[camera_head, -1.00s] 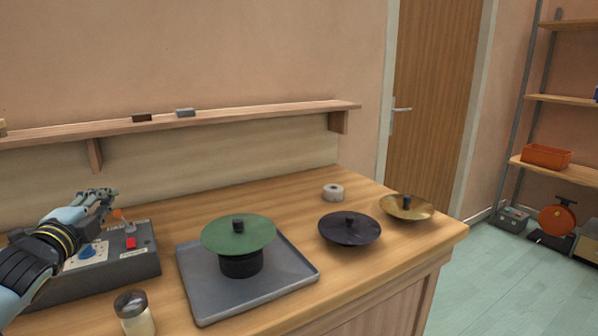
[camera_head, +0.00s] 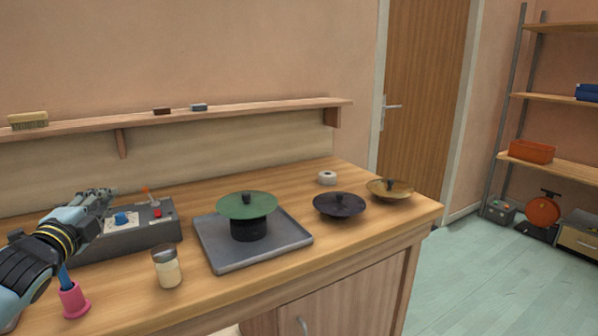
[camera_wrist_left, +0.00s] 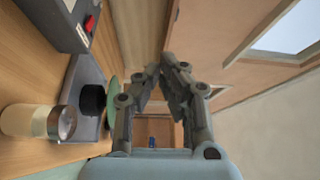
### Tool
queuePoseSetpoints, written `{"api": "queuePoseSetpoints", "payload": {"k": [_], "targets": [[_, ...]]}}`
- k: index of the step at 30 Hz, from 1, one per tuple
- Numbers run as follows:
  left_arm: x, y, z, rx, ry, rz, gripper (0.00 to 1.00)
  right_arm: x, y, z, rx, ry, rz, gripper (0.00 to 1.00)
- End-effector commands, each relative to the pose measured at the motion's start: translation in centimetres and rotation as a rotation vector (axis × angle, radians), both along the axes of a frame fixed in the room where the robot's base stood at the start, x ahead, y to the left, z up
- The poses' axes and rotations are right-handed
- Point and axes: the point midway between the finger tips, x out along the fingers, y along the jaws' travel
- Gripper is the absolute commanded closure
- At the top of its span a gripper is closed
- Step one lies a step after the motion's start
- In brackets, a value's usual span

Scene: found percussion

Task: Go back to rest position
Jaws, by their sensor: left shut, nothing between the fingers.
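My left gripper (camera_head: 104,197) is shut and empty, held over the left end of the workbench in front of the grey control box (camera_head: 140,228). In the left wrist view its fingers (camera_wrist_left: 165,62) close together with nothing between them. A green disc (camera_head: 247,204) sits on a black round base (camera_head: 249,230) on a grey tray (camera_head: 222,264). A dark disc (camera_head: 340,207) and a brass-coloured disc (camera_head: 391,190) lie to the right of the tray. My right gripper does not show.
A lidded jar (camera_head: 168,270) and a pink-based item (camera_head: 74,300) stand near the bench's front. A white roll (camera_head: 327,178) lies behind the dark disc. A wall shelf (camera_head: 230,112) holds a brush (camera_head: 28,119) and small blocks. Open floor lies right of the bench.

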Motion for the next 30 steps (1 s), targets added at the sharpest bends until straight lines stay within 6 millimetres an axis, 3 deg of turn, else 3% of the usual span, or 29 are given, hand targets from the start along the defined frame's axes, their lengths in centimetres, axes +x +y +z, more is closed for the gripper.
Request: {"api": "queuePoseSetpoints", "payload": {"k": [11, 16, 20, 24, 30], "targets": [[-4.0, -1.1, -3.6, -0.219, 0.149, 0.088, 1.00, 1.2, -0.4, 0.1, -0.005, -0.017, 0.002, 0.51], [-7.7, -2.2, -6.1, -0.389, 0.267, 0.167, 1.00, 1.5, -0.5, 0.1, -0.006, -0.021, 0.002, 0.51], [-12.2, -3.4, -8.4, -0.560, 0.390, 0.257, 1.00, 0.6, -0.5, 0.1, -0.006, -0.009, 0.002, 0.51], [-18.8, -5.4, -10.6, -0.769, 0.547, 0.391, 1.00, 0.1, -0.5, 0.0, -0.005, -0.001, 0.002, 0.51], [-27.6, -7.9, -11.9, -0.990, 0.735, 0.578, 1.00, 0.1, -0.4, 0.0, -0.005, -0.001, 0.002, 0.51]]}}
